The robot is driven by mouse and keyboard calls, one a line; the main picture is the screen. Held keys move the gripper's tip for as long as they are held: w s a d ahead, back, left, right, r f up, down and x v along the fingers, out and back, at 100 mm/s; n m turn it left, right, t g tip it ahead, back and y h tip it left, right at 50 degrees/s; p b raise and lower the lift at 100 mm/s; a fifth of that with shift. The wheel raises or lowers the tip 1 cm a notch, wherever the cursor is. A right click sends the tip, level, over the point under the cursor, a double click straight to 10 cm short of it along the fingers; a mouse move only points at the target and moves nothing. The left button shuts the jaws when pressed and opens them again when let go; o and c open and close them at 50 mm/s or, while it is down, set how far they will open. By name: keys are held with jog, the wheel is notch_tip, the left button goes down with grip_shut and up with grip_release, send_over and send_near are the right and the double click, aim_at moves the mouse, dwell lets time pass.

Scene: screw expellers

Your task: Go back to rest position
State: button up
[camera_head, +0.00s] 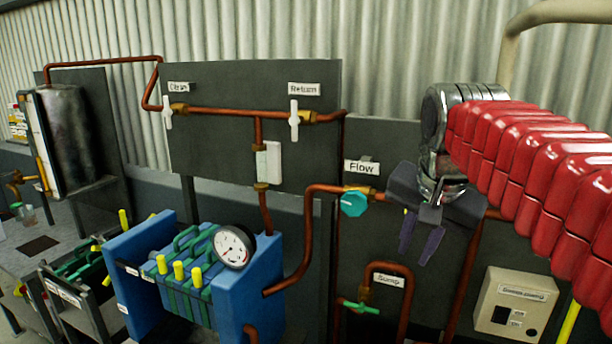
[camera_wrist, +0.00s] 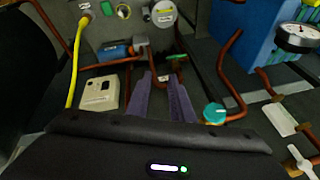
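My gripper (camera_head: 414,254) hangs at the end of my red-sleeved arm, right of centre in the head view. Its two purple fingers point down and stand apart with nothing between them. It hangs in front of the dark panel, right of the teal Flow valve (camera_head: 354,204) and above the green-handled Sump valve (camera_head: 361,307). In the wrist view my gripper (camera_wrist: 162,78) also shows two separate purple fingers, with the teal Flow valve (camera_wrist: 214,112) to their right.
A control box (camera_head: 516,305) is at lower right, and copper pipes (camera_head: 308,238) run close by. A blue filter press (camera_head: 243,285) with a gauge (camera_head: 234,246) stands left of my gripper. The Return valve (camera_head: 294,119) is on the upper panel. A yellow cable (camera_wrist: 77,62) shows in the wrist view.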

jog(key=s+a+f+n+t, duration=0.1)
jog(key=s+f+n, duration=0.6)
jog(key=s+f, duration=0.8)
notch_tip(320, 180, down, 3)
jog(key=shift+s+a+r+n+y, duration=0.1)
jog(key=shift+s+a+n+y, duration=0.25)
jog(key=shift+a, duration=0.5)
jog(key=shift+w, duration=0.1)
jog(key=shift+o, duration=0.2)
